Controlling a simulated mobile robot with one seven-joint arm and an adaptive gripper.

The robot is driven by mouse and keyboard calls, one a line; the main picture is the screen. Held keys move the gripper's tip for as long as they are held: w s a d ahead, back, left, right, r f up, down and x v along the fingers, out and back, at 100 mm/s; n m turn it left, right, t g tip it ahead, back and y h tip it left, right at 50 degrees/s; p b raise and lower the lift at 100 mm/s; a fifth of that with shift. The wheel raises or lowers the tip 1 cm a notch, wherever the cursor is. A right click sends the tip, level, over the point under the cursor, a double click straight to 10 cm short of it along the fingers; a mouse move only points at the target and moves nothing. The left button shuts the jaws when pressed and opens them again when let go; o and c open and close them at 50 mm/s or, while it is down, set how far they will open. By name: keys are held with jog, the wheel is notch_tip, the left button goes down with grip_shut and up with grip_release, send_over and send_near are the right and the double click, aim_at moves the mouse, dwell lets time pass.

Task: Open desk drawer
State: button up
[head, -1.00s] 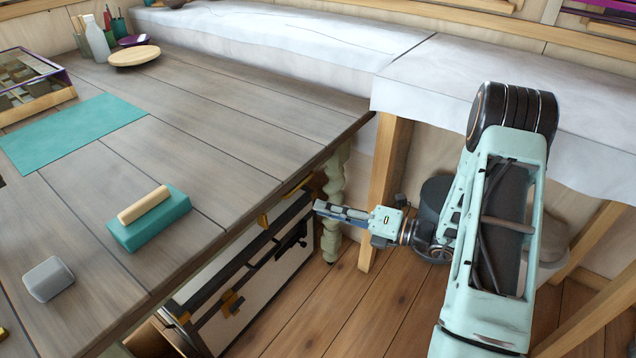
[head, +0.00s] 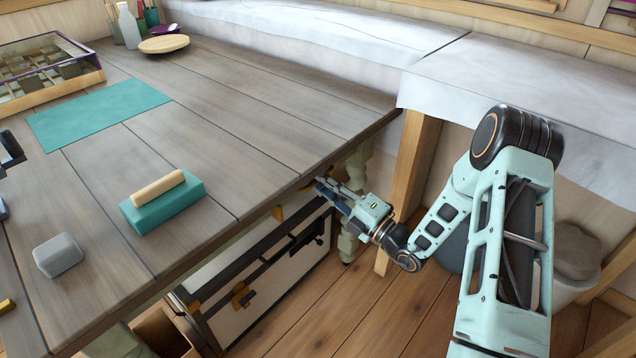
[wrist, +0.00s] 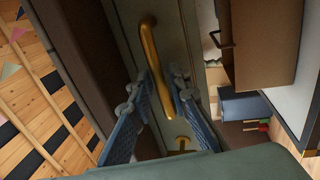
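The wooden desk (head: 240,115) fills the left and middle of the head view. Its drawer front lies mostly hidden under the tabletop edge. In the wrist view the greenish-grey drawer front (wrist: 128,25) carries a curved brass handle (wrist: 150,50). My gripper (wrist: 164,78) is open, with one blue-grey finger on each side of the handle's lower part. I cannot tell whether either finger touches it. In the head view my gripper (head: 325,188) is beneath the desk's right edge, near the turned leg. The drawer looks shut.
A white chest with dark trim (head: 270,270) stands under the desk. A teal block with a wooden bar (head: 162,205) and a grey block (head: 58,256) lie on top. The cloth-covered bench (head: 520,90) and its wooden post (head: 415,165) are close to my arm.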

jog(key=shift+w+a+r, duration=0.15)
jog(key=shift+w+a, duration=0.2)
jog(key=shift+a, duration=0.15)
grip_shut()
